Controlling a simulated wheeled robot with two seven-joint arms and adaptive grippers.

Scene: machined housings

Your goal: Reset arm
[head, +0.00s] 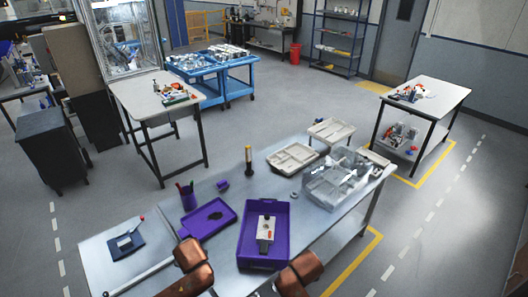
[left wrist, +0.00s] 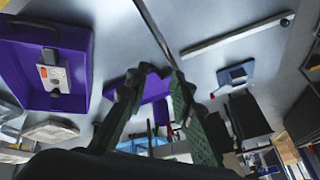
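My left gripper (left wrist: 162,76) shows in the left wrist view, its two dark green fingers spread with an empty gap between them. Purple shows beyond that gap, on the bench below. In the head view only copper-coloured links of my two arms show at the bottom edge, over the near side of the metal bench (head: 105,257); neither gripper's fingers show there. My right gripper is in neither view. A deep purple bin (head: 282,232) holds a pale housing (head: 265,224) with an orange part and a dark end; both also show in the left wrist view.
A shallow purple tray (head: 190,224), purple pen cup (head: 188,198), upright dark cylinder (head: 248,160), and blue fixture (head: 124,243) with a lever stand on the bench. A clear bin (head: 335,183) and beige trays (head: 292,158) occupy its right end.

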